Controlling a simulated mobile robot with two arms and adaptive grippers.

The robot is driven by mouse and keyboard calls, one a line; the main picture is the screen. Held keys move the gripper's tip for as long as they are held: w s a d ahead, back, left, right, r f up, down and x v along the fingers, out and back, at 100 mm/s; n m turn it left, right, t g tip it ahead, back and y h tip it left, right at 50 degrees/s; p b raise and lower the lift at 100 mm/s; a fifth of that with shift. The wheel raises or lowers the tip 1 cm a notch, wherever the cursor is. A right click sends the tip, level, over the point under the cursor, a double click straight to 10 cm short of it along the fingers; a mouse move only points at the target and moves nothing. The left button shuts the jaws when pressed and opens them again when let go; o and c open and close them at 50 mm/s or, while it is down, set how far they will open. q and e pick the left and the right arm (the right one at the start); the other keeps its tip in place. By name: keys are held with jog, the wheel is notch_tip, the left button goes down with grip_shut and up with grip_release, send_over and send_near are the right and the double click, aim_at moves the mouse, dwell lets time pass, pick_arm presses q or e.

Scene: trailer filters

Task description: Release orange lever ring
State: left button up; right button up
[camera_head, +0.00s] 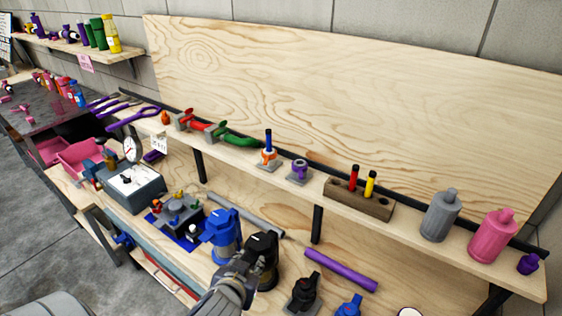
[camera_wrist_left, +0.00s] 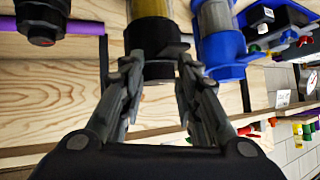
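An orange ring-like part (camera_head: 267,158) stands on a small grey base on the wall shelf, with a blue and black piece rising from it. It is small, and I cannot make out a lever. My left gripper (camera_head: 244,267) is at the black-capped filter (camera_head: 266,246) on the bench, far below that part. In the left wrist view, its fingers (camera_wrist_left: 157,65) stand apart on both sides of the filter's black cap (camera_wrist_left: 155,58). Whether they touch it is unclear. The filter's bowl looks yellowish there. My right gripper is not in view.
A blue filter (camera_head: 222,234) stands close beside the black one. A purple tube (camera_head: 341,269), a grey tube (camera_head: 246,216) and a gauge box (camera_head: 134,186) are nearby. The shelf (camera_head: 410,232) with bottles and tools runs above the bench's back.

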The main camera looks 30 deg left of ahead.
pick_arm(q)
jog(key=w+a+r+n+t+y, duration=0.1)
jog(key=w+a+r+t+y, duration=0.15)
jog(key=w+r, duration=0.35)
jog(key=t, duration=0.5)
send_near(265, 163)
jog(key=shift+h, duration=0.35)
jog(key=p+x, duration=0.4)
jog(key=x, duration=0.3)
jog(key=shift+w+a+r, duration=0.15)
jog(key=shift+a+r, duration=0.05)
jog(key=shift+a, duration=0.05)
jog(key=shift+w+a+f, duration=0.1)
jog(key=shift+w+a, duration=0.1)
jog(key=shift+w, duration=0.3)
jog(key=shift+c, duration=0.2)
grip_shut()
